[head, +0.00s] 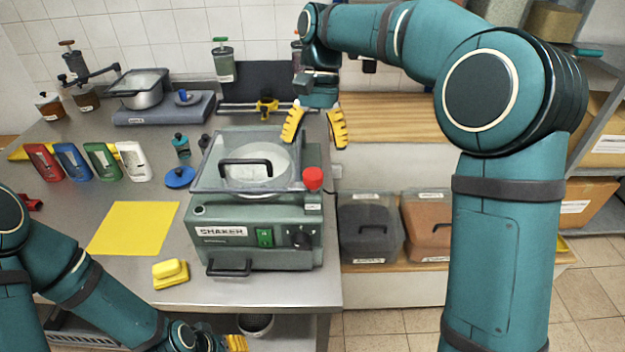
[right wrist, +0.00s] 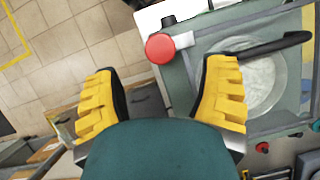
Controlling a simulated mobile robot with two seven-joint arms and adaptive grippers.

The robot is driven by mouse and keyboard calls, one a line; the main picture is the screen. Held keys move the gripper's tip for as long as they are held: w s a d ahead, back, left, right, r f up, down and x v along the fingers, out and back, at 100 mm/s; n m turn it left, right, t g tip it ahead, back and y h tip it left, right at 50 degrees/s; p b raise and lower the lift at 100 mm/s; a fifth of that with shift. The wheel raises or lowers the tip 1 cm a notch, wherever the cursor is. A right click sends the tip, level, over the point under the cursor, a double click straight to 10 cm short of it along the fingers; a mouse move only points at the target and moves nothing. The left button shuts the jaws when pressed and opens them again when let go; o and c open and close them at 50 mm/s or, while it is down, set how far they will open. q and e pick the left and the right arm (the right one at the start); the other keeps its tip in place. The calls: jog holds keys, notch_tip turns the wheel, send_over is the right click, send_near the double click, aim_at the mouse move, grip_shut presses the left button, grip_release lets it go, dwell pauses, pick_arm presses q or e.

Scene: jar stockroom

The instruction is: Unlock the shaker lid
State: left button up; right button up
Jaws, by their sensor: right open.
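The shaker (head: 262,235) is a grey-green machine at the counter's front right edge, with a label, a green switch and a black knob on its front. Its see-through lid (head: 212,178) is down over a pale round dish and has a black handle (head: 246,162). A red knob (head: 313,178) stands at the lid's right side; it also shows in the right wrist view (right wrist: 160,48). My right gripper (head: 314,128) is open and empty, above and behind the red knob, apart from it. My left gripper (head: 236,342) is low at the bottom edge, mostly cut off; its opening is unclear.
A yellow sheet (head: 133,228) and a yellow block (head: 170,272) lie left of the shaker. Red, blue, green and white holders (head: 102,162) stand farther back. A scale with a pot (head: 140,90) is behind. Bins (head: 368,228) sit on a lower shelf to the right.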

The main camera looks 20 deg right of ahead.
aim_at(313, 173)
jog(key=b+x, duration=0.2)
jog(key=x, duration=0.4)
jog(key=shift+s+f, duration=0.2)
jog(key=shift+f, duration=0.15)
jog(key=c, duration=1.2)
